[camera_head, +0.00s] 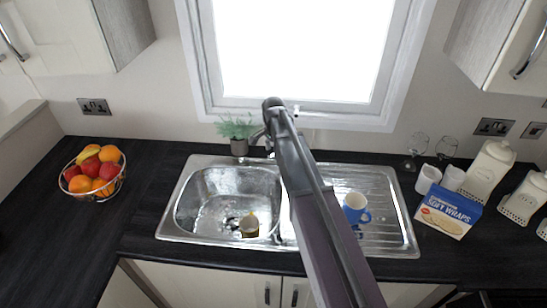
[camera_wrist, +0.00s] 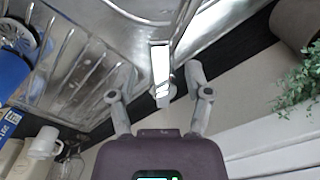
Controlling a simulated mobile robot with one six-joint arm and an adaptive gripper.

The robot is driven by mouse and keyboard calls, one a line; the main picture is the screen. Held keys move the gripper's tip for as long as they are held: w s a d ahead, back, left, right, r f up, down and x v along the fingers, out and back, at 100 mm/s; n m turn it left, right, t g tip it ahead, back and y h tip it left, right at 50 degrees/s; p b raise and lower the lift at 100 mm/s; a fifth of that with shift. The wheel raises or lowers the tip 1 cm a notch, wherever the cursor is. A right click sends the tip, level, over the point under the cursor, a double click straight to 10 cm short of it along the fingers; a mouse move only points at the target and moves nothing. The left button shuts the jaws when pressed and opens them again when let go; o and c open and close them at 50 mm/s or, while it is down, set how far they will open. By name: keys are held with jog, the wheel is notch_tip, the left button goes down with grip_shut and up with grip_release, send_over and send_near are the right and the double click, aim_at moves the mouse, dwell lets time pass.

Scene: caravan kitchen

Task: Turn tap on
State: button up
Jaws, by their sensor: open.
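The metal tap (camera_wrist: 160,65) stands at the back edge of the steel sink and lies between my gripper's fingers in the wrist view. In the head view only a bit of the tap (camera_head: 257,137) shows, with my arm covering the rest. My gripper (camera_wrist: 158,76) is open, with one finger on each side of the tap. I cannot tell whether either finger touches it. The gripper is hidden in the head view. The sink (camera_head: 178,202) has a basin on the left and a ribbed drainer on the right.
A potted plant (camera_head: 238,132) stands left of the tap, below the window. A soft wraps box (camera_head: 448,212), wine glasses (camera_head: 446,147) and white jars (camera_head: 489,168) are at right; a fruit bowl (camera_head: 94,174) is at left.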

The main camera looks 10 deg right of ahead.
jog(key=shift+f+b, duration=0.55)
jog(key=shift+f, duration=0.2)
grip_shut()
